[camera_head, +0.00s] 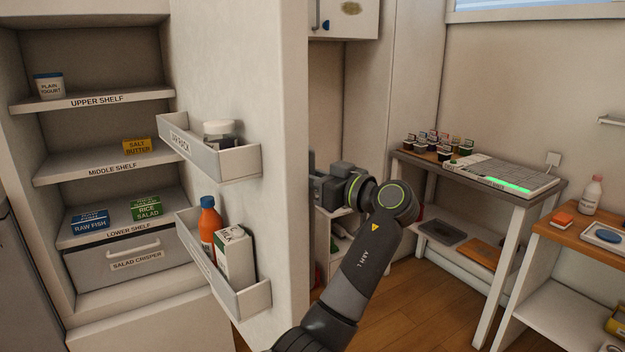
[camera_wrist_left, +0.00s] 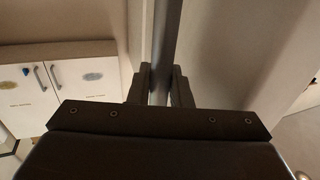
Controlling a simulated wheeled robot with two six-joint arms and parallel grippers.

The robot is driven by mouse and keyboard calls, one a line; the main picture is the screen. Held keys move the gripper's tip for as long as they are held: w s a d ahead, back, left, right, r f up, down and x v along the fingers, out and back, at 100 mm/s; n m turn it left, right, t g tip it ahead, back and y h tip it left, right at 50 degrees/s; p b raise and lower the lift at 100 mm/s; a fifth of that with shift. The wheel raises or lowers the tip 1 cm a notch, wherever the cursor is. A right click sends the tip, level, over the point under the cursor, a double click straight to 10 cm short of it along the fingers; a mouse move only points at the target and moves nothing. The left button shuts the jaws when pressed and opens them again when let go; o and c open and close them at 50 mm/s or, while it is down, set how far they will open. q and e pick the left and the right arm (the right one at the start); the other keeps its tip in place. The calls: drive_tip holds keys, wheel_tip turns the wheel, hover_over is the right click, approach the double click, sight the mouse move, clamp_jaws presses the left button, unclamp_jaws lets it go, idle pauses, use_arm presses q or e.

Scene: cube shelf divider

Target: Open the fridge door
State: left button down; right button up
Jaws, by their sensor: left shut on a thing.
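The fridge door (camera_head: 240,75) stands wide open, its inner face with two racks turned toward the head camera. The fridge interior (camera_head: 95,135) is exposed at the left. My left gripper shows in the wrist view (camera_wrist_left: 159,86), shut around a vertical grey bar handle (camera_wrist_left: 167,42) on the door's outer side. In the head view my left wrist reaches past the door's free edge, and the handle and fingertips are hidden behind the door. My right gripper is in neither view.
The upper door rack (camera_head: 235,165) holds a jar; the lower rack (camera_head: 255,300) holds an orange bottle and a carton. Labelled shelves hold food tubs and boxes above a salad crisper (camera_head: 130,262). A side table (camera_head: 545,195) stands at right, with open wooden floor (camera_head: 420,305) before it.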

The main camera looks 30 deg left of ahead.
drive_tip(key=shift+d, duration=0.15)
use_arm(q)
drive_tip(key=c, duration=1.4)
unclamp_jaws()
drive_tip(key=shift+a, duration=0.1)
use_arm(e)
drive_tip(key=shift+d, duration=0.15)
